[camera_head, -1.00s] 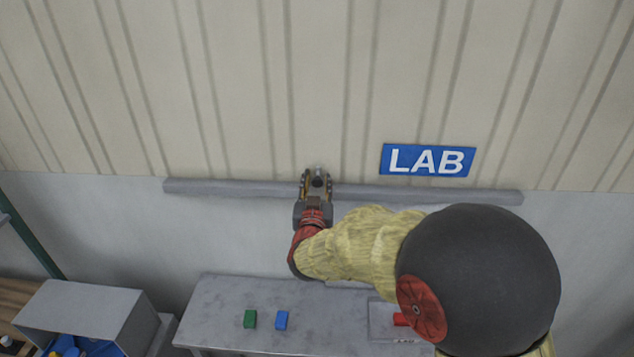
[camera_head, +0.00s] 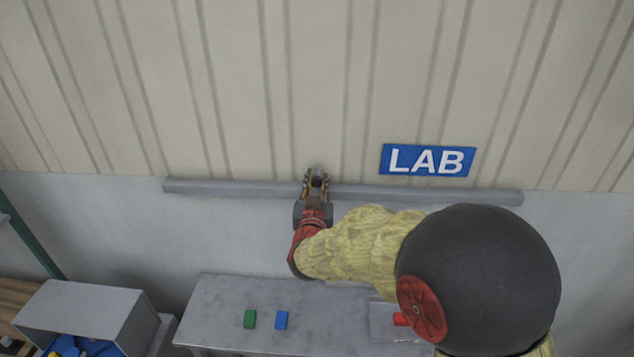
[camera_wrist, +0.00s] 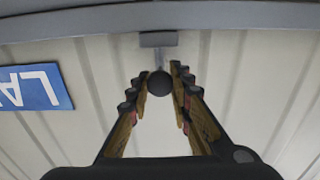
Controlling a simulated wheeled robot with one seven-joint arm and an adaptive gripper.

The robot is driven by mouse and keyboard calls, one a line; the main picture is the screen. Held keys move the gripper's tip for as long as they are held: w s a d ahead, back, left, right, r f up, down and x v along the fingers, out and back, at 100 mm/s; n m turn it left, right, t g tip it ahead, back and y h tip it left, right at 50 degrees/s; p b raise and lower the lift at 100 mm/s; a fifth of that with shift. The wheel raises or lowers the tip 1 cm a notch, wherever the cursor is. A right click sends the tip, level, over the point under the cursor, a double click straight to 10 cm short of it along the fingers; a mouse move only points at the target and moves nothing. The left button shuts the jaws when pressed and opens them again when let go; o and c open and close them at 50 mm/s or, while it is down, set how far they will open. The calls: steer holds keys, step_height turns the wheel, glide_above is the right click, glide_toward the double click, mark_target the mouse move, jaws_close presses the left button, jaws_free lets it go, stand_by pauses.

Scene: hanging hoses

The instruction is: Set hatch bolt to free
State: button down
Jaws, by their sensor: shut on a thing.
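A dark round knob (camera_wrist: 159,83) sits between the fingertips of my gripper (camera_wrist: 158,84) in the wrist view. A thin stem runs from it to a small grey block (camera_wrist: 158,39) by the rail. In the head view my gripper (camera_head: 316,182) is at the grey wall rail, left of the LAB sign, with its fingers around the knob. My gripper is shut on the knob. No marking for the bolt's setting can be read, and most of the bolt is hidden by my gripper in the head view.
A grey rail (camera_head: 420,194) runs along the ribbed wall, with a blue LAB sign (camera_head: 428,160) above it. A grey bin (camera_head: 85,310) is at lower left.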

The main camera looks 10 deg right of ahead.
step_height(320, 180, up, 8)
steer(key=shift+f+p, duration=0.2)
steer(key=shift+p, duration=0.8)
steer(key=c, duration=2)
jaws_free()
steer(key=shift+r, duration=0.1)
steer(key=shift+o, duration=1.3)
steer(key=shift+s+a, duration=0.1)
steer(key=shift+o, duration=0.6)
steer(key=shift+f, duration=0.2)
steer(key=v, duration=1.2)
